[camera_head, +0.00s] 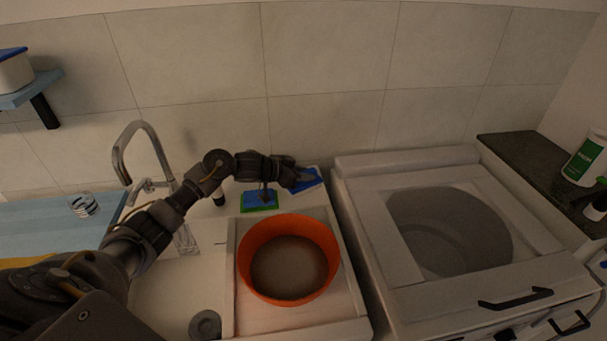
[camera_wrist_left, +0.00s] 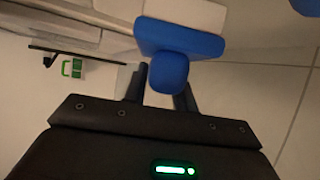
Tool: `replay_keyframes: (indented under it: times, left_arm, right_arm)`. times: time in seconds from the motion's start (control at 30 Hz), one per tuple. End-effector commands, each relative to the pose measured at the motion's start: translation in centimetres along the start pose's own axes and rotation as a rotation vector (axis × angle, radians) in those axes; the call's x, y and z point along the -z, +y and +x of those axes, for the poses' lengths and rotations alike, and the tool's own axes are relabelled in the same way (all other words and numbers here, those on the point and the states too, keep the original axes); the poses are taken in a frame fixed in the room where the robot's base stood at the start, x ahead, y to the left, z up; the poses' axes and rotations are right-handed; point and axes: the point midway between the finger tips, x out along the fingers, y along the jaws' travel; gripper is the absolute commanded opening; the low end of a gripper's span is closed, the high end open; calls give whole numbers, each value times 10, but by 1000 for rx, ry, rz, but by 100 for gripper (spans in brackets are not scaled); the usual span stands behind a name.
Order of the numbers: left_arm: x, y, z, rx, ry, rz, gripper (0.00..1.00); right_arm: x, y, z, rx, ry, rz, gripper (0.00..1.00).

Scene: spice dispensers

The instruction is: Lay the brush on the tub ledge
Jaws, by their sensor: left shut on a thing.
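My left gripper (camera_head: 294,182) is up against the wall side, beyond the orange basin, shut on a blue brush (camera_head: 308,181). In the left wrist view the brush's rounded blue handle (camera_wrist_left: 167,72) sits between the two dark fingers, with its flat blue body and pale bristle side pointing away from me. The brush is near the left back corner of the white top-opening tub unit (camera_head: 352,163), whose pale rim surrounds a round grey opening. I cannot tell whether the brush touches any surface. My right gripper is not in view.
An orange basin (camera_head: 246,262) stands in a pale tray just in front of the gripper. A blue and green sponge-like block (camera_head: 260,199) lies behind it. A tap (camera_head: 118,163) and a glass (camera_head: 83,204) are left. A white-green container (camera_head: 585,157) stands on the dark shelf right.

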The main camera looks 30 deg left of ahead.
Motion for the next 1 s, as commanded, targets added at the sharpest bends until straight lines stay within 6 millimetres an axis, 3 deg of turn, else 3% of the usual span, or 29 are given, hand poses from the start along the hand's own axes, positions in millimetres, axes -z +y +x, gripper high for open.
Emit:
replay_keyframes:
  times: [0.47, 0.5, 0.63, 1.0]
  left_arm:
    - [-9, 0, 5, 0, 2, 0, 2]
    - [-8, 0, 5, 0, 2, 0, 32]
    - [-8, 0, 5, 0, 2, 0, 49]
    - [-6, 0, -1, 1, 2, 2, 49]
  right_arm:
    - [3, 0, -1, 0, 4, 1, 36]
    - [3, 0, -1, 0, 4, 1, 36]
    - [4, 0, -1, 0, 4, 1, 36]
    - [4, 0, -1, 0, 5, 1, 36]
